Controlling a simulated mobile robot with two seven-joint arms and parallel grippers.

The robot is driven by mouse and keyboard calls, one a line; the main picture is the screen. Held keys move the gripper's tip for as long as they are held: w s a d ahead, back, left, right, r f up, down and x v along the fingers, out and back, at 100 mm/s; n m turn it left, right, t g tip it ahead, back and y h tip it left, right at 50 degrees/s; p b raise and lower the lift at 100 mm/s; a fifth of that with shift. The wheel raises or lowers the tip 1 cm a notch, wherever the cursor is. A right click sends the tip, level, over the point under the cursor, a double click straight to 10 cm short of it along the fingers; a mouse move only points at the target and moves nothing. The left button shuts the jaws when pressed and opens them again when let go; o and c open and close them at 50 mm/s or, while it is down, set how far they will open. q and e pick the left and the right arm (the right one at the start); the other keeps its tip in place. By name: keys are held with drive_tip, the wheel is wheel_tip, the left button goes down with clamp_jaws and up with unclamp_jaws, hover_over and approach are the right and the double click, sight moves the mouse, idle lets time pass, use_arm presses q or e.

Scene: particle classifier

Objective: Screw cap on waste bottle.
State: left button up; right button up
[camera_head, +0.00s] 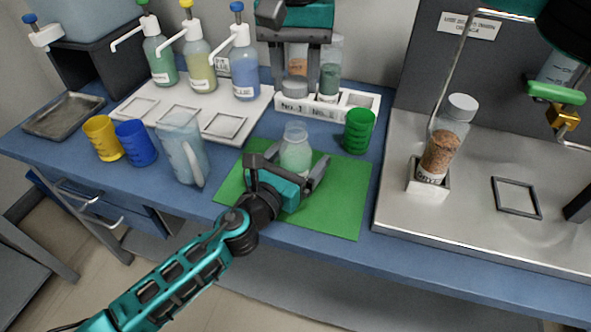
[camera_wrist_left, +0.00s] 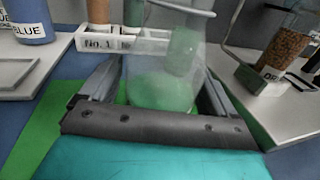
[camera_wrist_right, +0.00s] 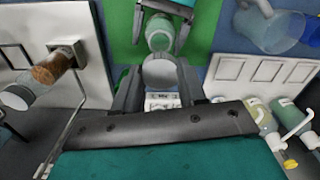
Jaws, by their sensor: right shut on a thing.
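The waste bottle (camera_head: 295,152), clear with pale green contents, stands upright on the green mat (camera_head: 338,205) with its mouth uncovered. My left gripper (camera_head: 296,172) is open, with one finger on each side of the bottle; in the left wrist view the bottle (camera_wrist_left: 160,85) stands between the fingers with small gaps. My right gripper (camera_head: 294,82) points down behind the bottle, above the rack, and is shut on a round grey cap (camera_head: 294,89). The cap also shows between its fingers in the right wrist view (camera_wrist_right: 160,73), with the bottle (camera_wrist_right: 159,33) beyond it.
A white rack (camera_head: 322,108) marked No.1 holds containers behind the bottle. A green cup (camera_head: 359,130) stands right of it; a clear pitcher (camera_head: 182,148) and blue cup (camera_head: 136,143) stand left. A capped brown-filled bottle (camera_head: 441,150) is on the metal tray. The mat's front is clear.

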use_arm(q)
drive_tip(key=c, duration=1.4)
use_arm(e)
hover_over(296, 134)
drive_tip(key=shift+f, duration=2.5)
drive_tip(key=shift+f, duration=0.1)
drive_tip(key=shift+f, duration=0.75)
drive_tip(key=shift+f, duration=0.6)
